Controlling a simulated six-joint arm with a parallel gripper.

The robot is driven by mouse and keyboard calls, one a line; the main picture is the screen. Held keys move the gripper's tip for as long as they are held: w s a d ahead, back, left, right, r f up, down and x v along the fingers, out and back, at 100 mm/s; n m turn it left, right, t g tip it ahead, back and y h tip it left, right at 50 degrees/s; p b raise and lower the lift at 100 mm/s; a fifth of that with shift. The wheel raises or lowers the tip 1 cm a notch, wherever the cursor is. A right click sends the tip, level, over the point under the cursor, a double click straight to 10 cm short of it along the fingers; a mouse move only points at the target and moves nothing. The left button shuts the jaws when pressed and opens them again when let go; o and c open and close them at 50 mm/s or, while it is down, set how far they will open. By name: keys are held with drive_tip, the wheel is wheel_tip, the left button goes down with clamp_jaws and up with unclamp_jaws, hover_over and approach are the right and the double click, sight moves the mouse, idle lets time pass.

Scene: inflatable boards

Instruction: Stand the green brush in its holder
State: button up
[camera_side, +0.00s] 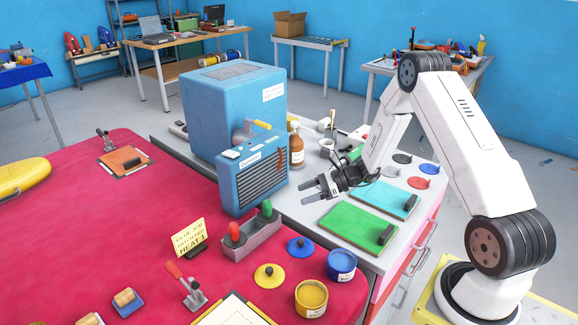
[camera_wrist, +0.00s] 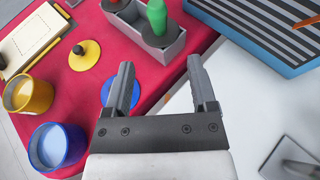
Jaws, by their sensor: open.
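The green brush (camera_side: 266,210) shows as a green handle standing up from the right part of a grey box-like holder (camera_side: 262,240) on the red surface. A red-handled brush (camera_side: 234,233) stands in the left part. In the wrist view the green brush (camera_wrist: 157,16) and the holder (camera_wrist: 172,50) are at the top, ahead of my fingers. The lower ends of both brushes are hidden by the holder. My gripper (camera_side: 306,193) is open and empty, above and to the right of the holder; its two fingers also show apart in the wrist view (camera_wrist: 160,65).
A blue heater-like unit with a slatted front (camera_side: 252,178) stands close behind the holder. A blue can (camera_side: 341,266), a yellow can (camera_side: 311,299) and lid-like discs lie in front. A yellow sign (camera_side: 188,238) stands to the left. A green board (camera_side: 357,229) lies at the right.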

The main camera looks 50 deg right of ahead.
drive_tip(key=s+a+r+n+g+h, duration=0.3)
drive_tip(key=s+n, duration=0.5)
drive_tip(key=n, duration=0.5)
drive_tip(key=s+a+r+n+g+h, duration=0.4)
drive_tip(key=s+a+r+n+h, duration=0.2)
drive_tip(key=s+a+n, duration=0.3)
drive_tip(key=a+n+h, duration=0.1)
drive_tip(key=n, duration=0.3)
drive_tip(key=shift+a+n, duration=0.3)
